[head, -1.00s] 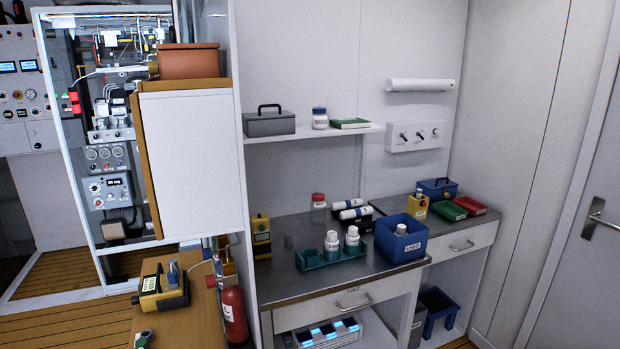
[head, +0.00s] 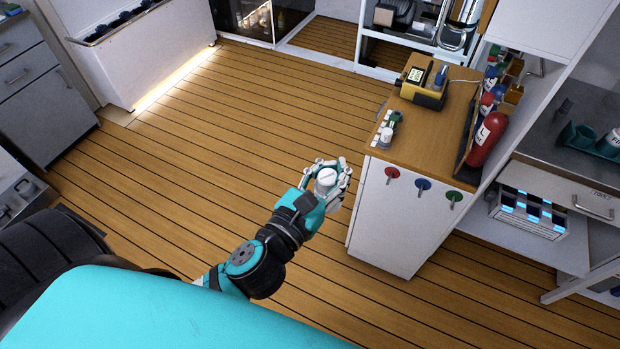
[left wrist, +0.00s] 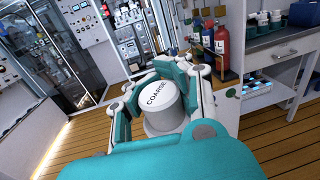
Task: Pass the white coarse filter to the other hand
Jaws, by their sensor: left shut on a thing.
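The white coarse filter (left wrist: 165,98) is a short white cylinder with "COARSE" on its top. It also shows small in the head view (head: 326,178). My left gripper (head: 328,172) is shut on it and holds it over the floor, left of the wooden-topped cabinet. In the left wrist view the fingers of the left gripper (left wrist: 160,92) stand on both sides of the filter. My right gripper is in neither view.
The wooden-topped cabinet (head: 441,125) carries a yellow device (head: 424,86), small bottles and a red extinguisher (head: 486,139). A metal bench (head: 560,125) with a green rack stands at the right. The plank floor (head: 170,160) is clear on the left.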

